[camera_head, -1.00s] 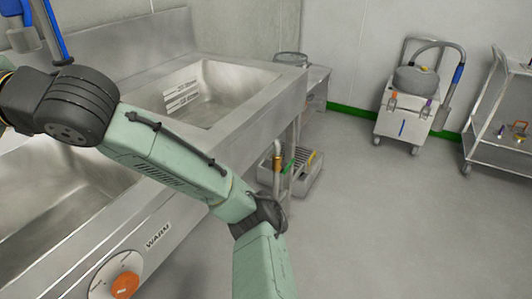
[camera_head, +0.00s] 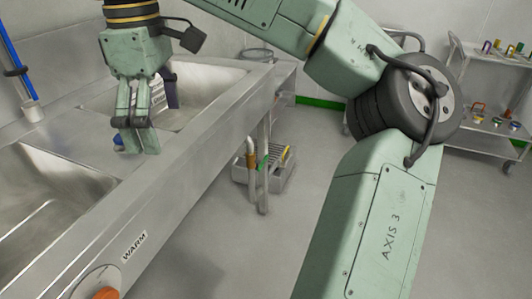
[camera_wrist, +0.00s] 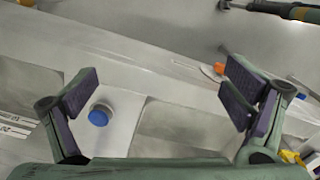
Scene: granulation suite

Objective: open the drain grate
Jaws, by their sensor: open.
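The drain grate (camera_head: 281,172) appears to be the slatted top of a low grey box on the floor, beyond the sink's front leg. A yellow bar lies along its right side, and a copper pipe with a green part stands at its left. My gripper (camera_head: 137,148) hangs over the sink counter, well to the left of the grate and above it. In the wrist view my gripper (camera_wrist: 162,95) has its fingers wide apart with nothing held. A small yellow piece shows at that view's lower right edge; I cannot tell if it belongs to the grate.
A steel sink (camera_head: 190,150) with two basins fills the left. A blue-capped item (camera_wrist: 98,116) stands on the divider below my gripper. An orange knob (camera_head: 106,293) is on the sink front. A cart (camera_head: 495,95) stands back right. Floor right of the grate is open.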

